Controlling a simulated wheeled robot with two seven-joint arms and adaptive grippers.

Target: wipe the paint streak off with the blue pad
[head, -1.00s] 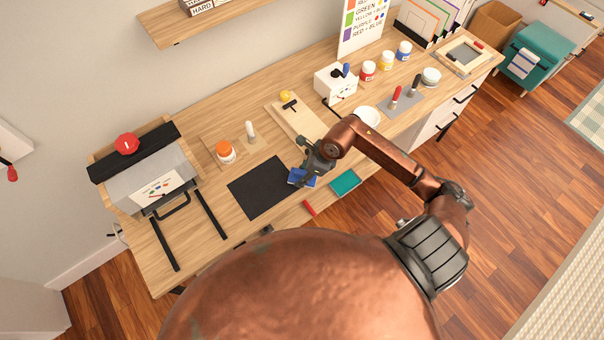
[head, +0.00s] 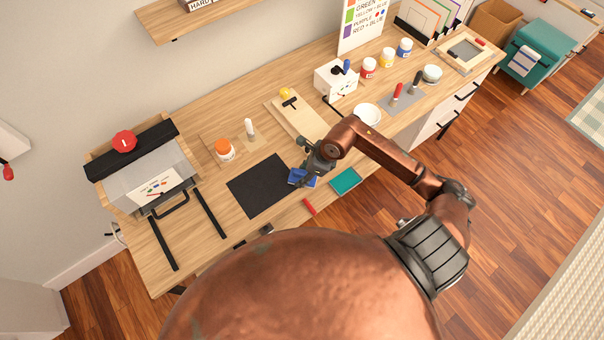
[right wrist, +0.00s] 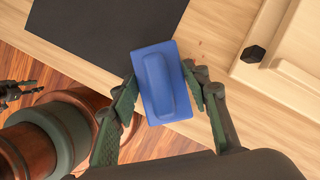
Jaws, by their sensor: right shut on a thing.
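The blue pad (right wrist: 160,83), a block with a raised grip, is between the two fingers of my right gripper (right wrist: 162,92) in the right wrist view. In the head view my right gripper (head: 308,174) is shut on the pad (head: 300,180), beside the right corner of the black mat (head: 262,187), near the desk's front edge. I cannot make out a paint streak for certain. A short red strip (head: 309,207) shows at the front edge, but I cannot tell what it is. A dark jointed part (right wrist: 15,92), perhaps my left gripper, shows at the wrist view's left edge.
A teal tray-like piece (head: 345,181) lies right of the gripper. A wooden board with a black-handled tool (head: 290,103) is behind it. A grey press-like box (head: 150,180) is at left. A white dish (head: 367,114) is farther back.

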